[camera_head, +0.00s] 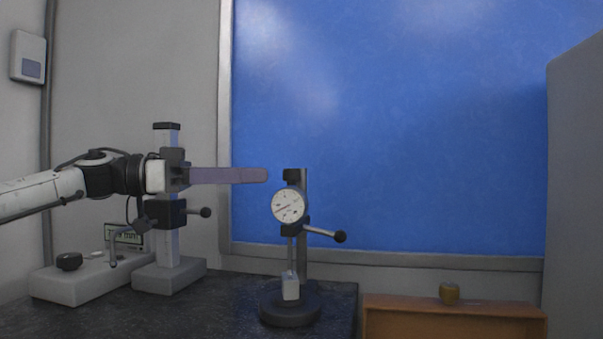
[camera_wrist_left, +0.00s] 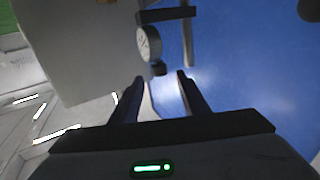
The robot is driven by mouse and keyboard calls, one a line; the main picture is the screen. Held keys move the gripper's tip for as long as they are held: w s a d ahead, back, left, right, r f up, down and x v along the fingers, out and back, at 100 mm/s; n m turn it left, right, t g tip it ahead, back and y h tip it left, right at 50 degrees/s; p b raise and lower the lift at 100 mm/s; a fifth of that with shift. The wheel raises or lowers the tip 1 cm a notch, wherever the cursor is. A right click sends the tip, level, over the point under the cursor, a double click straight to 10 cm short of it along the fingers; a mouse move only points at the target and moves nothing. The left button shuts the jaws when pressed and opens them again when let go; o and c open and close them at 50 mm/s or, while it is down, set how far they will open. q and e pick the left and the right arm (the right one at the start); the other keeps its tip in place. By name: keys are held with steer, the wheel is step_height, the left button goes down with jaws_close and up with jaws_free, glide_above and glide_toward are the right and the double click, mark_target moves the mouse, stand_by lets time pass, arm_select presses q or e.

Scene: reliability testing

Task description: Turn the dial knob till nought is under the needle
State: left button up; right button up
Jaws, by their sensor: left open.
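A white round dial gauge (camera_head: 288,206) is mounted on a dark post stand, above a small pale block (camera_head: 290,286). A black knob-like piece (camera_head: 291,175) sits at the top of the dial. The dial (camera_wrist_left: 149,43) also shows in the left wrist view, with the dark piece (camera_wrist_left: 159,69) beside it. The dial's figures and needle are too small to read. My left gripper (camera_head: 266,175) reaches in from the left at the height of the black piece, its tips just left of it. Its fingers (camera_wrist_left: 160,76) are apart, with the dark piece just ahead between the tips. My right gripper is out of view.
A lever with a black ball (camera_head: 340,236) sticks out right of the stand, whose round base (camera_head: 291,308) rests on a dark table (camera_head: 225,310). A grey instrument (camera_head: 85,282) and another post stand (camera_head: 168,277) are at left. An orange-brown box (camera_head: 455,318) is at right.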

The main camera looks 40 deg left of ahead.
mark_target(293, 181)
arm_select(q)
steer(key=p+x, duration=0.2)
steer(key=x, duration=0.6)
steer(key=shift+d, duration=0.15)
jaws_close()
steer(key=c, duration=1)
jaws_free()
